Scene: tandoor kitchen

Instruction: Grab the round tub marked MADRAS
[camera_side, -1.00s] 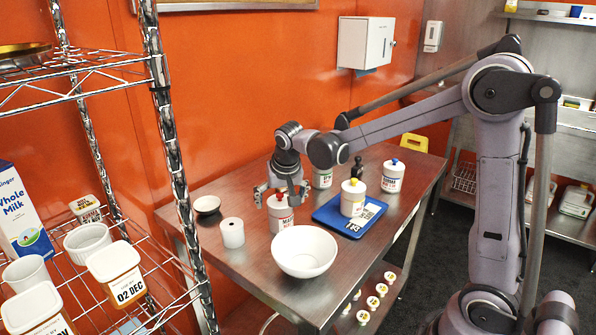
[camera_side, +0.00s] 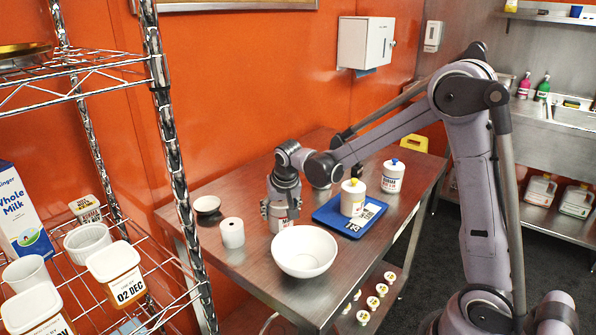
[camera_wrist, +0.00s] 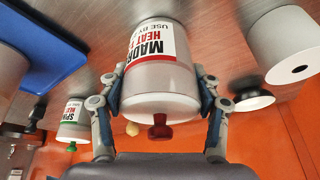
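The round MADRAS tub (camera_side: 281,225) is white with a label and stands upright on the steel table. In the wrist view the tub (camera_wrist: 157,85) fills the middle, its black and red "MADRAS HEAT" label and dark red lid knob showing. My gripper (camera_side: 281,207) points down over the tub, one finger on each side. In the wrist view both finger pads lie against the tub's sides, so the gripper looks shut on it. In the side view my gripper hides the tub's lid.
A white bowl (camera_side: 304,251) stands close in front of the tub, and a white roll (camera_side: 231,233) and small dark bowl (camera_side: 207,205) to its left. A blue tray (camera_side: 330,216) with a yellow-knobbed tub (camera_side: 352,198) lies right. A blue-knobbed tub (camera_side: 392,176) and a green-knobbed tub (camera_wrist: 75,118) stand nearby.

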